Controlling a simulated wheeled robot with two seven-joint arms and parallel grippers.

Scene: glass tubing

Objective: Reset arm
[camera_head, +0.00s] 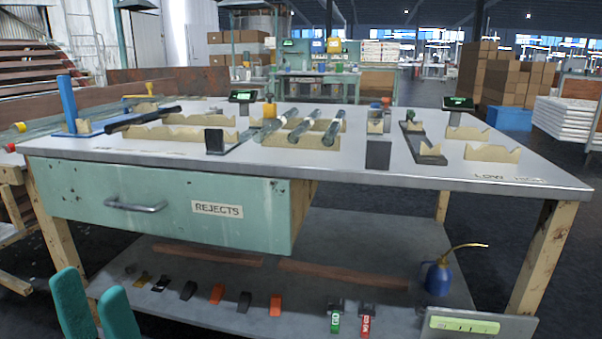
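My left gripper (90,284) shows at the bottom left as two teal fingers. Its fingers stand apart with nothing visible between them, in front of and below the worktable's top. My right gripper is not in view. Glass tubes (333,129) lie side by side across pale notched supports (312,141) at the middle of the grey table top (330,170). A dark rod (143,119) lies across supports at the left.
A teal drawer marked REJECTS (217,209) hangs under the table. The lower shelf (220,260) holds coloured clips and a blue oil can (438,277). A blue post (68,104) rises at the table's left.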

